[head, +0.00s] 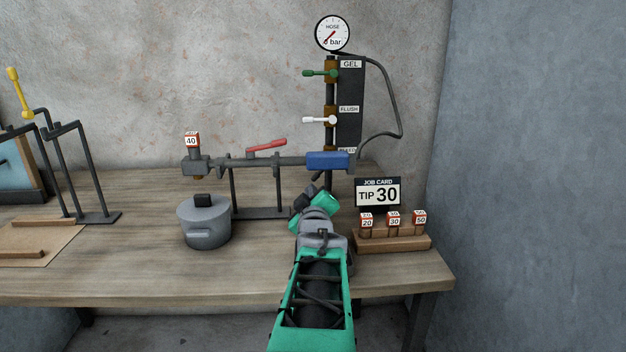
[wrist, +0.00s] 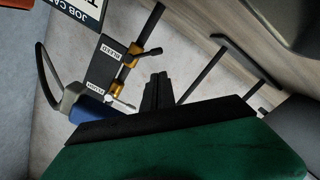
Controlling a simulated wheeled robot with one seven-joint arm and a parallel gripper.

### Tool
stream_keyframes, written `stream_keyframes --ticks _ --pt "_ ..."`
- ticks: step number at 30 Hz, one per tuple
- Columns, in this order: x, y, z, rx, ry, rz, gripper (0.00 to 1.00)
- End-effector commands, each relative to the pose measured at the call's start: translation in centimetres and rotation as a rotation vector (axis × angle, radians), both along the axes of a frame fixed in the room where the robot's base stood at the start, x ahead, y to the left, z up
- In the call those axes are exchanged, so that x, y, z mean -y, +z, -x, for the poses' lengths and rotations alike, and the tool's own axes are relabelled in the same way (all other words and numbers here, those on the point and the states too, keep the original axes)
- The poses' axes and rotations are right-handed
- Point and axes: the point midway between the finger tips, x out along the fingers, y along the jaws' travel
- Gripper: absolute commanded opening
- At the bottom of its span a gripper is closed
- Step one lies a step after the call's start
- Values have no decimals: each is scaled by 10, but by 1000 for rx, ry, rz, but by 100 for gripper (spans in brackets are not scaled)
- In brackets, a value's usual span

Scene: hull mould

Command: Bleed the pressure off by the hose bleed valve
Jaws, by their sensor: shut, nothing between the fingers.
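The valve column (head: 330,95) stands at the back, with green gel and white flush handles both pointing left. The hose gauge (head: 333,34) has a red needle pointing lower left. A dark hose (head: 400,110) loops to the blue block. My gripper (wrist: 158,77) is shut and empty; its fingers appear close below the bleed valve, with no contact visible.
The lance (head: 220,163) with red lever (head: 267,145) and 40 tip (head: 192,141) spans left. A grey pot (head: 204,222) stands below it. The tip rack (head: 392,241) and job card (head: 378,193) stand right of my arm.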

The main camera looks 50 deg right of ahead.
Motion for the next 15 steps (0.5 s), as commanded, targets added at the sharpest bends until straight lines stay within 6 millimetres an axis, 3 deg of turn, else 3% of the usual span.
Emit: stream_keyframes --ticks 5,15 --pt "14 0 -8 3 -6 9 0" --pt "65 -3 -50 3 -5 6 0"
